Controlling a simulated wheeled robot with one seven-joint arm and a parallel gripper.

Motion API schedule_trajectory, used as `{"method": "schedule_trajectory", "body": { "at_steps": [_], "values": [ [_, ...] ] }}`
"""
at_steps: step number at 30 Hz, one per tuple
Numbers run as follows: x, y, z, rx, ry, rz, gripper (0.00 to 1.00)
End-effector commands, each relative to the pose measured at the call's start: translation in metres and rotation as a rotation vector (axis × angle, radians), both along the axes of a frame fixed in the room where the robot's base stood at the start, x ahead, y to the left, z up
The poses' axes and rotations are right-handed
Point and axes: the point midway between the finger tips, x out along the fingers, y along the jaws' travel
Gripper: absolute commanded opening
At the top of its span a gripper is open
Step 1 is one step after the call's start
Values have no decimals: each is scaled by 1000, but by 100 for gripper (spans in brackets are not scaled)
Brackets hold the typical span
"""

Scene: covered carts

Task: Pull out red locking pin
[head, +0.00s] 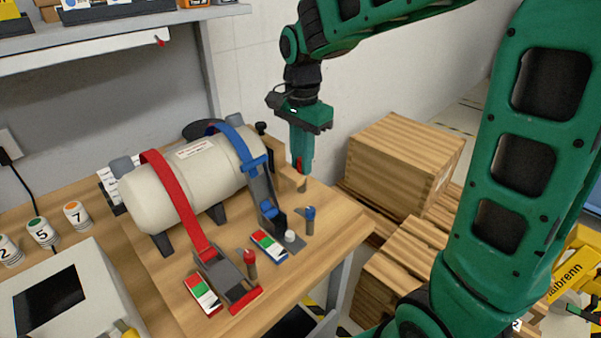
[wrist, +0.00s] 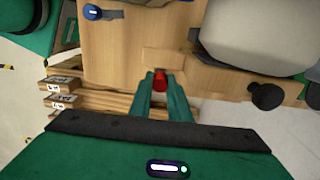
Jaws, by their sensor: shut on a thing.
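My gripper (head: 300,168) points down at the right rear edge of the wooden bench (head: 335,220). In the wrist view its two green fingers (wrist: 162,88) are shut on a small red piece, which looks like the red locking pin (wrist: 160,79). The pin sits at a wooden block (head: 288,178) beside the tank's right end. The fingers hide most of it, so I cannot tell how deep it sits. Another red-topped peg (head: 249,258) stands by the red strap's latch, apart from my gripper.
A cream tank (head: 160,190) lies under a red strap (head: 175,195) and a blue strap (head: 235,145). A blue-topped peg (head: 310,213) stands near the bench edge. A black knob (wrist: 268,96) is close right of the fingers. Wooden crates (head: 405,155) stand behind the bench.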

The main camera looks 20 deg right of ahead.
Motion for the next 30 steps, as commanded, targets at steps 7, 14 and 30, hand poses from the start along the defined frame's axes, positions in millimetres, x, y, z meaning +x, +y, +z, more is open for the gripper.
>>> {"method": "schedule_trajectory", "body": {
  "at_steps": [7,14,30],
  "values": [
    [0,0,9,0,-2,0,0],
    [0,0,17,0,-1,0,0],
    [0,0,35,0,-1,-1,0]
  ]
}}
